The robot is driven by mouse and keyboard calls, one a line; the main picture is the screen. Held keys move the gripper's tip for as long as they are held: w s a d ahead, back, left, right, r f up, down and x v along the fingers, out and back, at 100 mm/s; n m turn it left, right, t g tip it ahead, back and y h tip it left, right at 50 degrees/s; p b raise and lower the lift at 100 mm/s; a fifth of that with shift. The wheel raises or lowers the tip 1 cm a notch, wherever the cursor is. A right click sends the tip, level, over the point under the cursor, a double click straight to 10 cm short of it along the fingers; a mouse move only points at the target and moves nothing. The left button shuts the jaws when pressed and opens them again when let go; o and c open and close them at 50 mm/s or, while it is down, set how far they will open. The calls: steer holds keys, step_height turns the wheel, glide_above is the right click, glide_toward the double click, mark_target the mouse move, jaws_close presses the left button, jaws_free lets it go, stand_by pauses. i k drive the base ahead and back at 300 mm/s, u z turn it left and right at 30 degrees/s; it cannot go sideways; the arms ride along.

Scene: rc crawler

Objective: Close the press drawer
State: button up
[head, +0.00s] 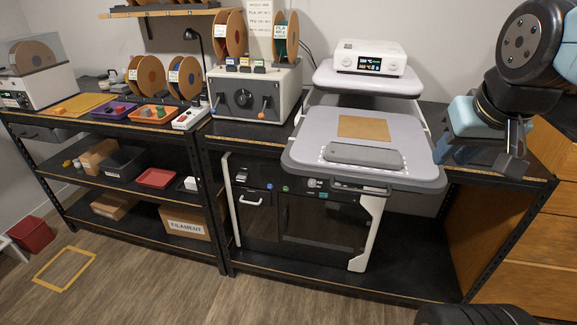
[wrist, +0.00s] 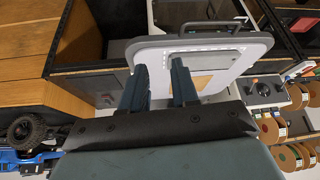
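The press drawer (head: 455,178) is a pale grey rounded tray pulled out toward me from the white heat press (head: 368,78). A dark bar handle (head: 362,188) runs along its front edge. A tan square sheet (head: 364,128) and a dark grey strip lie on the drawer. In the wrist view, the drawer (wrist: 255,50) and its handle (wrist: 210,27) show beyond my fingers. My gripper (wrist: 160,72) is open, with its two dark fingers apart and nothing visible between them. In the head view, my arm hangs at the right of the drawer, and the fingertips are hard to make out.
A grey control box (head: 252,90) and filament spools (head: 186,77) stand left of the press. A white-legged dark printer (head: 315,215) is under the drawer. Wooden drawers (head: 530,262) are at the right. Open wooden floor (head: 170,285) lies in front of the bench.

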mark_target(317, 126)
steer(key=z, duration=0.85)
steer(key=i, duration=0.15)
steer(key=u, duration=3.3)
steer(key=k, duration=0.75)
steer(key=z, duration=2.1)
steer(key=k, duration=0.15)
steer(key=i, duration=0.55)
steer(key=u, duration=0.05)
